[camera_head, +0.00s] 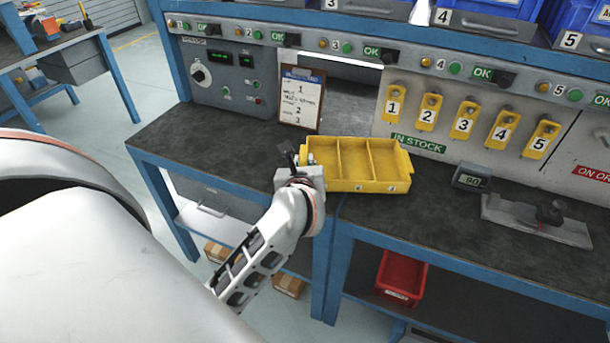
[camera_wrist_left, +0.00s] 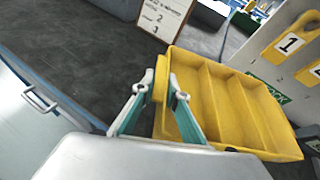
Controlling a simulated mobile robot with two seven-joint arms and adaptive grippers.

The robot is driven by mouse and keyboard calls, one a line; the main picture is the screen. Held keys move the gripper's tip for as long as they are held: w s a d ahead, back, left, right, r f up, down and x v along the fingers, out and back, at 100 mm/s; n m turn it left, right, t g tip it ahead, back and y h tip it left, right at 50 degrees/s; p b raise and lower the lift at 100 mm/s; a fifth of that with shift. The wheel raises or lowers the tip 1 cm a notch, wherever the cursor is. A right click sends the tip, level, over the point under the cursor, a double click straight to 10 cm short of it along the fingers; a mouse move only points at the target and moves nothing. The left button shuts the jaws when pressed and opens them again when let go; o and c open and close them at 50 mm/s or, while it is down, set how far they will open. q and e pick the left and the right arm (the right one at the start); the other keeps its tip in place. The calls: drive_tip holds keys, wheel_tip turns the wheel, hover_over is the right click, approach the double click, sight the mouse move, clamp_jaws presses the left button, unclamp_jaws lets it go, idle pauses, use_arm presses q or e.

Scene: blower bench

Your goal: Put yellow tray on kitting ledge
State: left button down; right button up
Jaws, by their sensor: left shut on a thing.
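The yellow tray (camera_head: 370,186) has several compartments and looks empty. In the head view it is over the dark bench top (camera_head: 215,140), below the recess in the back panel; whether it touches the bench is unclear. My left gripper (camera_head: 305,158) is at the tray's left end, shut on its end lip. In the left wrist view the fingers (camera_wrist_left: 162,90) pinch the near end of the tray (camera_wrist_left: 230,100). I cannot tell for certain which surface is the kitting ledge; an open recess (camera_head: 350,100) with a grey floor lies behind the tray. My right gripper is not in view.
A clipboard (camera_head: 302,97) stands by the recess, close behind the gripper. Numbered yellow tags (camera_head: 428,112) hang on the panel to the right. A small display (camera_head: 471,177) and a grey plate fixture (camera_head: 535,218) are on the bench right. A red bin (camera_head: 402,275) is below.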

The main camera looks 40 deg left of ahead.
use_arm(q)
wheel_tip(320, 180, down, 4)
drive_tip(key=shift+f+b, duration=0.15)
drive_tip(key=shift+b, duration=0.4)
drive_tip(key=shift+w+f, duration=0.15)
drive_tip(key=c, duration=2)
unclamp_jaws()
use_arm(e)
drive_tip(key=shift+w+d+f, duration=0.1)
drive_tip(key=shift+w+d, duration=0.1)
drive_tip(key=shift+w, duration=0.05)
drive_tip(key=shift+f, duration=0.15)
